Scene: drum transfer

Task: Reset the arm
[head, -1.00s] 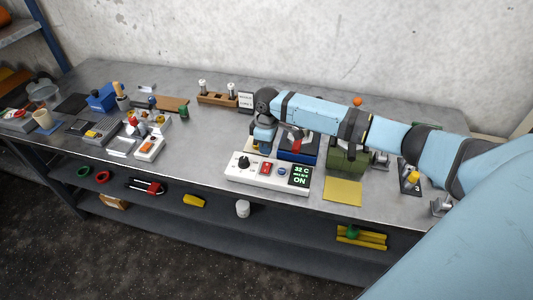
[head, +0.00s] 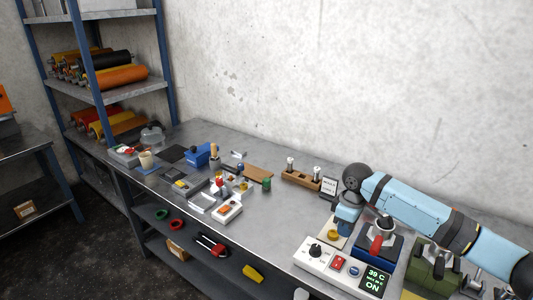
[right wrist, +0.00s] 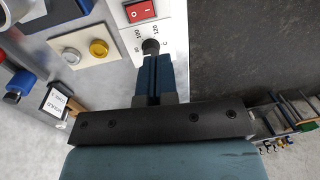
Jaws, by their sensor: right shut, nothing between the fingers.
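My right arm reaches in from the right in the head view. Its gripper (head: 344,222) points down beside the white control box. In the right wrist view the blue fingers (right wrist: 152,72) are together and empty, and their tips appear close to the black dial knob (right wrist: 150,46). I cannot tell whether they touch it. The control box (head: 312,262) carries the knob (head: 316,250), a red switch (head: 338,262) and a green-lit display (head: 375,280) reading 39 C and ON. My left gripper is out of view.
A blue press-like device (head: 378,246) and a green machine (head: 432,268) stand under and beside my right arm. A wooden holder (head: 301,180) and small sign (head: 329,187) are behind. Tools crowd the bench's left. A shelf holds orange and black drums (head: 112,77).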

